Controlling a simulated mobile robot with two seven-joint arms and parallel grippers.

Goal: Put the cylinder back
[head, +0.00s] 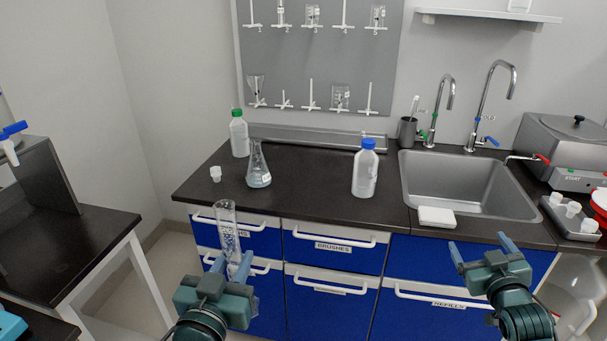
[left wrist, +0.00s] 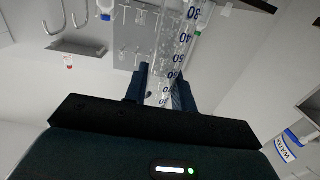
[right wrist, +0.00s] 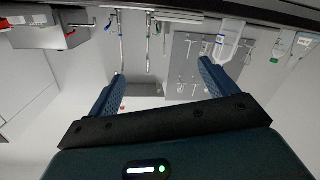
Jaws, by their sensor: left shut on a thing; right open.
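The clear graduated cylinder (head: 227,222) is upright in front of the drawers in the head view. My left gripper (head: 230,266) is shut on its lower part. The left wrist view shows the cylinder (left wrist: 182,38), with blue scale numbers, between the fingers (left wrist: 160,88). The grey pegboard (head: 310,60) on the back wall has two rows of white pegs; some carry glassware and others are bare. My right gripper (head: 480,250) is open and empty in front of the counter below the sink; its spread fingers (right wrist: 165,90) show in the right wrist view.
On the dark counter (head: 310,205) stand a green-capped bottle (head: 239,135), a flask (head: 258,168), a small white cup (head: 215,174) and a blue-capped bottle (head: 365,172). A sink (head: 465,185) with taps is at right. A metal drip tray (head: 305,138) lies below the pegboard.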

